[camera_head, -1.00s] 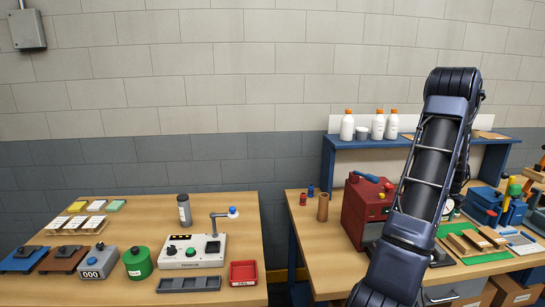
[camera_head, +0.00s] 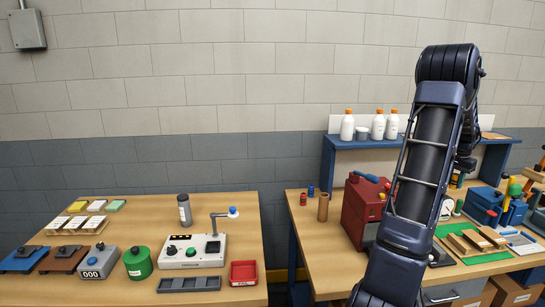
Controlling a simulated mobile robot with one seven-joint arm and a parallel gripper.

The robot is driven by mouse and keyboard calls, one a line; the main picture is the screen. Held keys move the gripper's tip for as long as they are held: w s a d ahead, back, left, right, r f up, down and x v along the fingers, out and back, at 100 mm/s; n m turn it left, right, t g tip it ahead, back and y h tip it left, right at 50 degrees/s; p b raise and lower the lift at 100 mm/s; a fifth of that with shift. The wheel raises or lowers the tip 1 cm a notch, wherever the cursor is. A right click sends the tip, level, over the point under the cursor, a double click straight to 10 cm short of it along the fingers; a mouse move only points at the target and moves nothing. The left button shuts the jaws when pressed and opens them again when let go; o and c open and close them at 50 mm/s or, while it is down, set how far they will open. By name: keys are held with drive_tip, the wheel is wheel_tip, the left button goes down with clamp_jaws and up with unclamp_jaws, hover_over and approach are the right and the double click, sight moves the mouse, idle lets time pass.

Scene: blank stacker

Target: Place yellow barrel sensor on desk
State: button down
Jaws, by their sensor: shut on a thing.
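I cannot make out a yellow barrel sensor in this view. Two wooden-topped desks show: the left desk (camera_head: 225,212) and the right desk (camera_head: 300,213). My arm rises in front of the right desk, bends at the top and comes down behind its own link. My gripper is not visible; my arm covers that area, so what it holds is hidden too.
The left desk holds a white tester with a lamp (camera_head: 193,252), a grey cylinder (camera_head: 184,211), a green drum (camera_head: 138,263), a red bin (camera_head: 243,273) and a dark tray (camera_head: 188,284). A red machine (camera_head: 362,210) stands on the right desk. A gap separates the desks.

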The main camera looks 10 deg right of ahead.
wheel_tip(320, 180, up, 11)
drive_tip(key=shift+r, duration=0.2)
idle(0.3)
wheel_tip(320, 180, down, 18)
idle(1.1)
